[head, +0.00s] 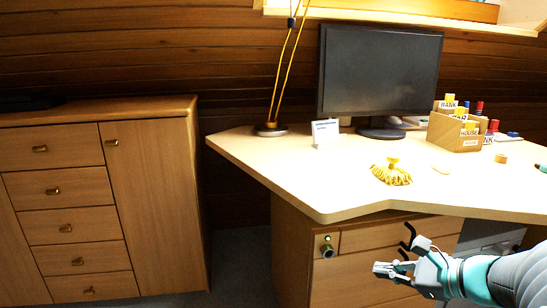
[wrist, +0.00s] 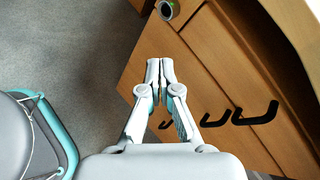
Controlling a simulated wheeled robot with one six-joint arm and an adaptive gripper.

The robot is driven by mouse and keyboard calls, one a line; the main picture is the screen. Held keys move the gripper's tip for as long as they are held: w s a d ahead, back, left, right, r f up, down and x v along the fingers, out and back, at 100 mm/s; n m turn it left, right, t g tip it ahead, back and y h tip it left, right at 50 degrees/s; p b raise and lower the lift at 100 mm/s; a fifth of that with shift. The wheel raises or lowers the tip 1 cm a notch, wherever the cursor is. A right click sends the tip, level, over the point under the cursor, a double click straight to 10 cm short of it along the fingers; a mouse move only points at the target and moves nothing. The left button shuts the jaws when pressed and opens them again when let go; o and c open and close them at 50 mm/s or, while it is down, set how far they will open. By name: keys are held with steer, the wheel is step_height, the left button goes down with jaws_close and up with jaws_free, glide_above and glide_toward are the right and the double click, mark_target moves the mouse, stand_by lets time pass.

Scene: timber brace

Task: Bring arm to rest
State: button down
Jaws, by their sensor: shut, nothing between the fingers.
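My gripper (head: 383,268) is at the lower right of the head view, in front of the desk's drawer cabinet (head: 352,285) and below the tabletop. My arm reaches in from the right edge. In the wrist view the fingertips of my gripper (wrist: 160,66) are together with nothing between them. The drawer cabinet (wrist: 225,70) with black handles lies beyond and to the right of them. I cannot tell how far apart the fingers and the cabinet front are.
The desk (head: 300,185) carries a monitor (head: 380,70), a lamp base (head: 270,129), a small white card (head: 325,133), a yellow tufted object (head: 392,172) and a wooden organizer (head: 447,133). A drawer sideboard (head: 155,180) stands at left. Floor (wrist: 85,65) shows left of the cabinet.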

steer(key=s+a+r+n+g+h+p, duration=0.1)
steer(key=s+a+n+h, duration=0.3)
steer(key=n, duration=0.7)
steer(key=s+a+r+n+g+h+p, duration=0.2)
steer(key=s+a+n, duration=0.4)
steer(key=s+n, duration=0.3)
steer(key=shift+s+a+r+n+g+h+p, duration=0.15)
steer(key=shift+s+a+n+g+h+p, duration=0.1)
steer(key=shift+n+g+h+p, duration=0.6)
steer(key=shift+n+t, duration=0.25)
